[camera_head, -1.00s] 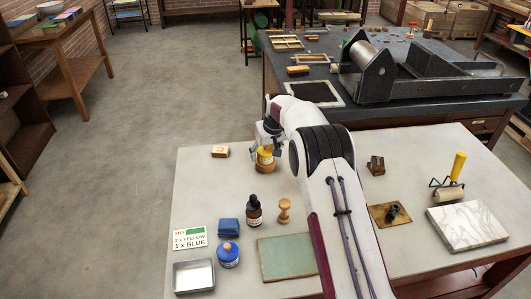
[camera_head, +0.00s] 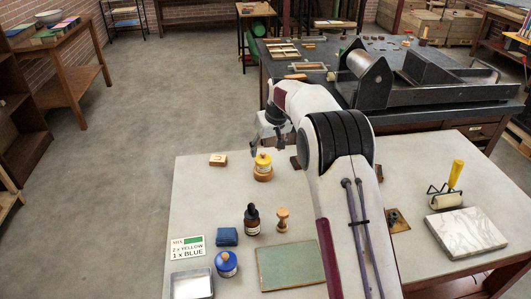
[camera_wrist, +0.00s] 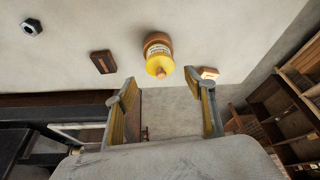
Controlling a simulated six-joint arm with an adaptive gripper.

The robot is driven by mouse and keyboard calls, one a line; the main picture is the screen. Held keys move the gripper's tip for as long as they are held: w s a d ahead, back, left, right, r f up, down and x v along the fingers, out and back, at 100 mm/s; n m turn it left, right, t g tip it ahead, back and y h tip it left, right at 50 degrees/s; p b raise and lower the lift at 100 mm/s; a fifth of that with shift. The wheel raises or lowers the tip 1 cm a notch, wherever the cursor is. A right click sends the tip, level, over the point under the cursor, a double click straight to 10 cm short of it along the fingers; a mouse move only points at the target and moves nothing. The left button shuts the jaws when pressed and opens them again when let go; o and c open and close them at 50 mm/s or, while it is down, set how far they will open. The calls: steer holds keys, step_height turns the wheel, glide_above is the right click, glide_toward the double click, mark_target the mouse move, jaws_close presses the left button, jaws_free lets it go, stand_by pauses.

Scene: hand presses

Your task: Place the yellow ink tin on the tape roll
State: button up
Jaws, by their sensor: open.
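The yellow ink tin (camera_head: 263,161) stands upright on the brown-orange tape roll (camera_head: 263,175) near the table's far edge. In the wrist view the tin (camera_wrist: 159,62) shows its rounded knob toward me, with the roll (camera_wrist: 156,37) right behind it and touching it. My gripper (camera_head: 268,150) is open and empty, just behind and above the tin in the head view. In the wrist view its two fingers (camera_wrist: 158,90) are spread wide, with the tin beyond their tips and apart from them.
A small wooden block (camera_head: 218,160) lies left of the roll. A dark bottle (camera_head: 253,219), a wooden stamp (camera_head: 283,220), a blue tin (camera_head: 227,264), a metal tray (camera_head: 192,285) and a green mat (camera_head: 288,262) are nearer. A marble slab (camera_head: 466,230) is at right. My arm hides part of the table.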

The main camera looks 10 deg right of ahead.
steer(key=shift+v, duration=1.5)
steer(key=s+d+r+m, duration=0.1)
steer(key=s+r, duration=0.8)
steer(key=s, duration=0.4)
steer(key=s+d+r, duration=0.1)
steer(key=s+r, duration=0.8)
steer(key=s, duration=0.3)
steer(key=s+f, duration=0.2)
steer(key=s, duration=1.1)
steer(key=s+f+m+t+h, duration=0.1)
steer(key=s+f, duration=0.2)
steer(key=s, duration=1)
steer(key=shift+s+d+f+m, duration=0.2)
steer(key=shift+s+d+m, duration=0.1)
steer(key=shift+d, duration=0.15)
